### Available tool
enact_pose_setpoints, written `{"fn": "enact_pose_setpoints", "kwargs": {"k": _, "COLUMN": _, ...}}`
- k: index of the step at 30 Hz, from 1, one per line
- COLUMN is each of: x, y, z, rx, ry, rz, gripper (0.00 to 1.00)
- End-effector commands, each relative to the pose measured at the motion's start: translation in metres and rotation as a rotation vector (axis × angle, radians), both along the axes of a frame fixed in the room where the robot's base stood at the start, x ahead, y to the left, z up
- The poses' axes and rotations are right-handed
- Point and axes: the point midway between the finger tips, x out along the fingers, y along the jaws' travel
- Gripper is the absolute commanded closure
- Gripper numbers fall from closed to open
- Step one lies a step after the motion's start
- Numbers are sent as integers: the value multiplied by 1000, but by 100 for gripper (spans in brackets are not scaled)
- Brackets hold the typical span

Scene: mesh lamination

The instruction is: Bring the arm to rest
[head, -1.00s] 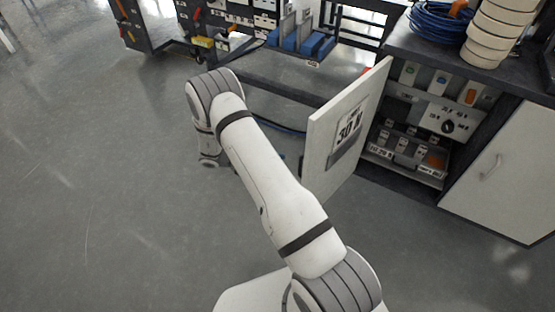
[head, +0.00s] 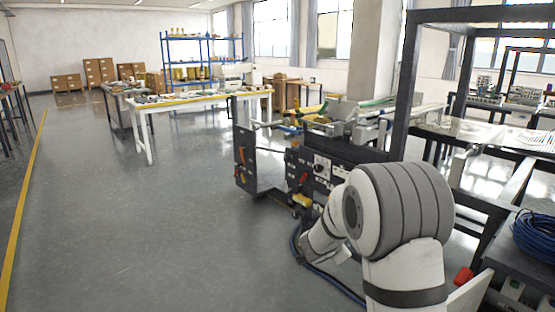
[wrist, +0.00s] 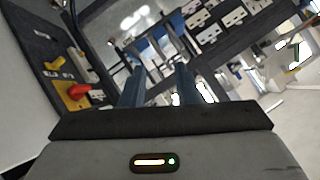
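My arm (head: 405,220) shows at the lower right of the head view, folded at a thick grey-banded joint beside the dark machine bench. Its far end lies behind that joint, so my gripper is hidden there. In the wrist view my gripper (wrist: 159,85) shows two blue-grey fingers standing apart, with nothing held between them. They point toward dark panels and blue-and-white parts beyond.
A dark machine bench (head: 350,151) with a black frame stands close to my arm. A red knob (wrist: 78,91) on a yellow plate is left of the fingers. A blue cable coil (head: 537,236) lies at right. A white table (head: 200,101) stands farther back. The floor at left is clear.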

Motion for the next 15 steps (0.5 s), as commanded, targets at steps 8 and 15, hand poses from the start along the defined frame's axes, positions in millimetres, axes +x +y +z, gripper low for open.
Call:
{"fn": "enact_pose_setpoints", "kwargs": {"k": 8, "x": -70, "y": 68, "z": 125, "rx": 62, "ry": 104, "rz": 559, "gripper": 72}}
{"fn": "enact_pose_setpoints", "kwargs": {"k": 15, "x": -198, "y": 87, "z": 173, "rx": 0, "ry": 391, "rz": 918, "gripper": 72}}
